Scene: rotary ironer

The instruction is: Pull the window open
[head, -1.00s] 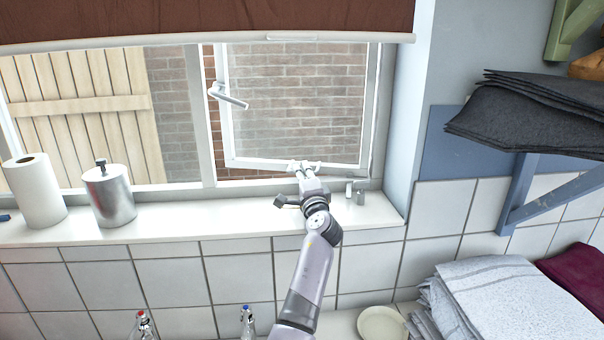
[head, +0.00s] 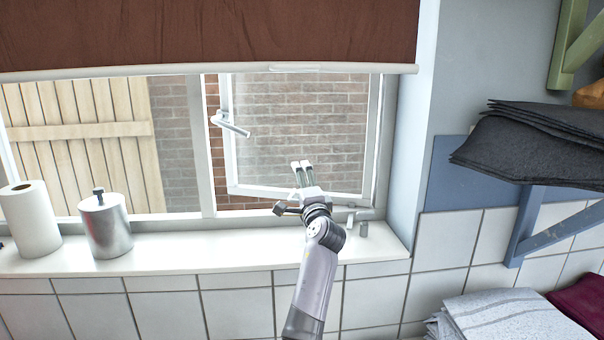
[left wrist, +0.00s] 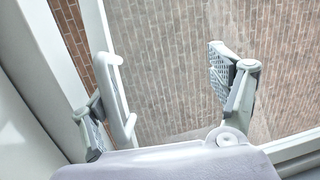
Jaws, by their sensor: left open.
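The window sash (head: 366,150) has a pale frame and clear glass. It stands ajar, with a narrow gap to the brickwork along its left side. Its light handle (head: 231,124) sticks out from the left stile. My left gripper (head: 302,168) is open and empty in front of the lower glass, below and right of the handle in the head view. In the left wrist view, the open fingers (left wrist: 160,80) spread wide, and the pale handle bar (left wrist: 117,98) shows close beside the left finger. I cannot tell whether they touch. My right gripper is not in view.
A white sill (head: 170,248) runs below the window, with a paper roll (head: 30,220) and a metal canister (head: 106,226) at left. A brown blind (head: 210,35) hangs above. Dark folded cloths (head: 530,145) on a bracketed shelf jut out at right.

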